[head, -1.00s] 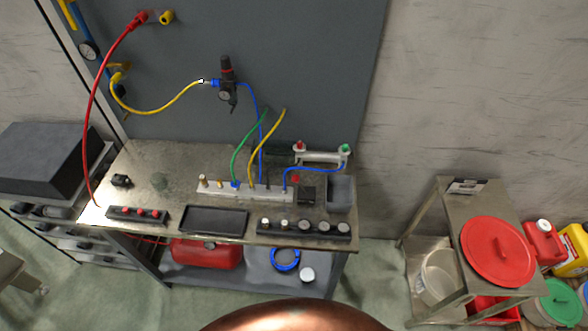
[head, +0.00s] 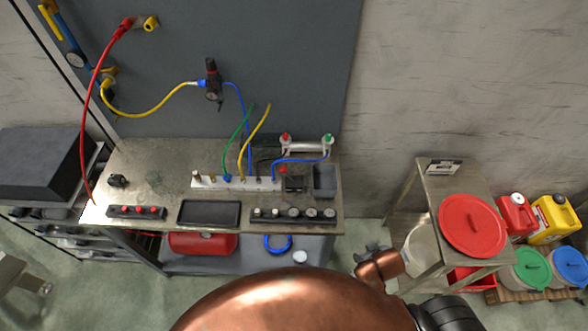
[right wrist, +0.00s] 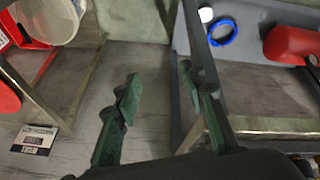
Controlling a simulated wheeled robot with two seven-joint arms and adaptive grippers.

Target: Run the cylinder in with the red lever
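The cylinder (head: 306,147) is a pale horizontal bar at the bench's back right, with a red fitting on its left end and a green one on its right. A blue hose runs from its right end to the valve strip (head: 210,181). A small red lever (head: 283,170) appears to stand just below the cylinder, beside a dark block (head: 294,184). My right gripper (right wrist: 157,80) is open and empty in the right wrist view, over the floor beside the bench. In the head view it is low, right of the bench, away from the lever. My left gripper is not in view.
The bench holds a black tray (head: 209,214), a grey bin (head: 325,181) and rows of fittings. A red tank (head: 202,243) and a blue coil (head: 278,243) are on its lower shelf. A steel stand (head: 440,172) with a red lid (head: 472,226) is at right.

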